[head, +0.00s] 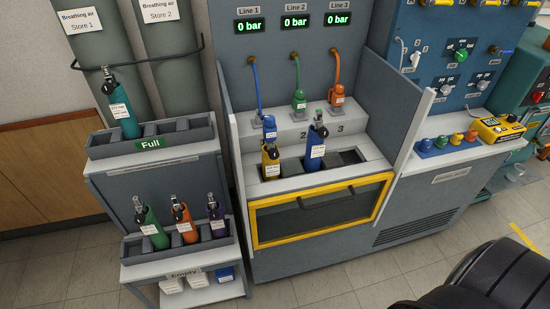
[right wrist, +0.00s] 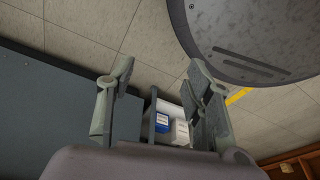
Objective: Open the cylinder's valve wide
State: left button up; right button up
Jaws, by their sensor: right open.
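Two cylinders stand in the bench's front slots in the head view. A teal cylinder (head: 122,115) stands in the upper rack marked Full. Green (head: 152,228), orange (head: 185,222) and purple (head: 215,217) cylinders stand in the lower rack. How far any valve is open cannot be seen. My right gripper (right wrist: 160,70) is open and empty in the right wrist view, above the floor. My left gripper is not in view.
The three line displays (head: 294,22) read 0 bar. Side panels (head: 412,110) flank the slots. A yellow-framed window (head: 320,208) is below.

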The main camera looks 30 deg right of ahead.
jog(key=w+r+m+t, duration=0.2)
jog(key=w+r+m, duration=0.1)
jog(key=w, duration=0.4)
jog(key=w+r+m+t, duration=0.2)
jog(key=w+r+t, duration=0.15)
jog(key=w, duration=0.45)
jog(key=m+t+h+b, duration=0.4)
jog(key=m+t, duration=0.5)
jog(key=m, duration=2.3)
send_near(274, 156)
jog(key=shift+h, duration=0.4)
jog(key=p+x, duration=0.4)
jog(key=x, duration=0.5)
jog(key=shift+w+a+f, duration=0.15)
jog(key=shift+f, duration=0.05)
jog(key=shift+c, duration=0.4)
grip_shut()
